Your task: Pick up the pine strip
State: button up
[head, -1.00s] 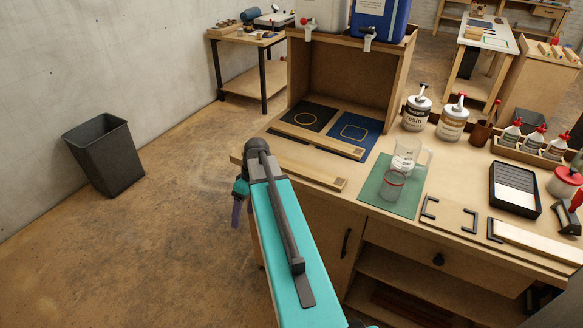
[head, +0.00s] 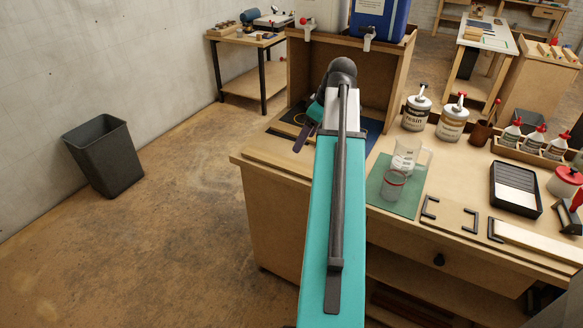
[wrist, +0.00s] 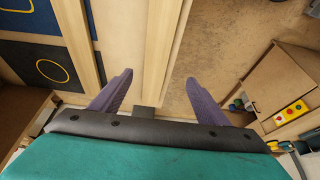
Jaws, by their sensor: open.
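Two pale wooden strips lie on the bench; I cannot tell which is the pine one. The front strip (head: 272,160) runs along the bench's front-left edge, and my arm hides its right part. In the wrist view the front strip (wrist: 157,45) lies between the lines of my two purple fingers. The rear strip (wrist: 87,40) lies to the left, beside the mats. My gripper (wrist: 158,79) is open and appears empty, pointing down at the bench. In the head view one purple finger (head: 303,138) shows; the other is hidden.
A blue mat (wrist: 47,65) lies left of the rear strip. A green mat (head: 408,208) with clear cups (head: 394,183) stands right of my arm. A wooden shelf box (head: 300,75) rises behind. Open floor (head: 180,220) lies left of the bench.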

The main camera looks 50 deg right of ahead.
jog(key=shift+s+d+r, duration=0.3)
jog(key=shift+f, duration=0.1)
jog(key=p, duration=0.1)
send_near(292, 165)
jog(key=shift+x, duration=1.15)
jog(key=shift+a+f, duration=0.1)
jog(key=shift+w, duration=0.1)
jog(key=shift+p+x, duration=0.85)
jog(key=shift+x, duration=1.75)
